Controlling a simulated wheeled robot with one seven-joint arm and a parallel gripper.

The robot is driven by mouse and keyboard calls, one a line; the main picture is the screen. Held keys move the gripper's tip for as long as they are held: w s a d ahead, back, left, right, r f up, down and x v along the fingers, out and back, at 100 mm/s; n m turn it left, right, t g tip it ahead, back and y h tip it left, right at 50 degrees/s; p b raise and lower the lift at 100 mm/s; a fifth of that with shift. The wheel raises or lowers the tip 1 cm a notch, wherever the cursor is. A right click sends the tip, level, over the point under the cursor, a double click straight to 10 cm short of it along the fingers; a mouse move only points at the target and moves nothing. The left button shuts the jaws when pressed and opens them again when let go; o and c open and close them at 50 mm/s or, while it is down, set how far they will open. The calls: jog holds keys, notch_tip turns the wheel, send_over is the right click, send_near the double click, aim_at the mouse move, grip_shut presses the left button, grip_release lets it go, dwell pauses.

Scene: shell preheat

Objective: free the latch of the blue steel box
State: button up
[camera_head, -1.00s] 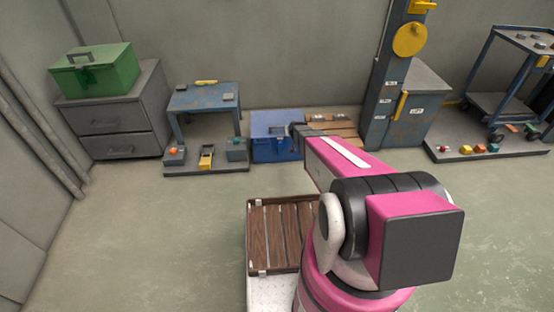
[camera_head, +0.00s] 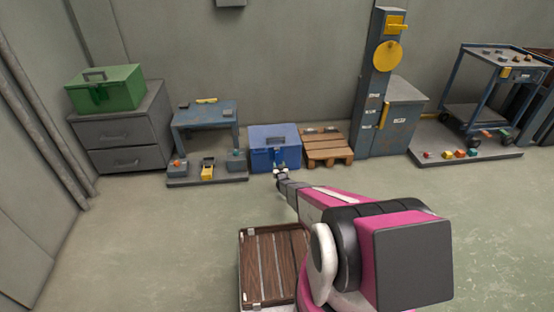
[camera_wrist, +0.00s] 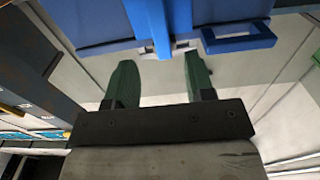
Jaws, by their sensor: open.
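The blue steel box (camera_head: 262,156) stands on the floor against the back wall, with a dark handle on top. My gripper (camera_head: 280,170) is low in front of the box's front face. In the wrist view, the blue box (camera_wrist: 100,15) fills the top. My gripper (camera_wrist: 160,68) is open there, with two green fingers pointing at the box and nothing between them. I cannot tell whether the fingers touch the box.
A wooden pallet (camera_head: 327,149) lies right of the box. A small blue table (camera_head: 205,115) stands left, with a grey base holding small items. Farther left is a grey drawer cabinet (camera_head: 122,130) bearing a green box (camera_head: 107,88).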

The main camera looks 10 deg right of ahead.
aim_at(277, 157)
jog(key=w, duration=0.9)
grip_shut()
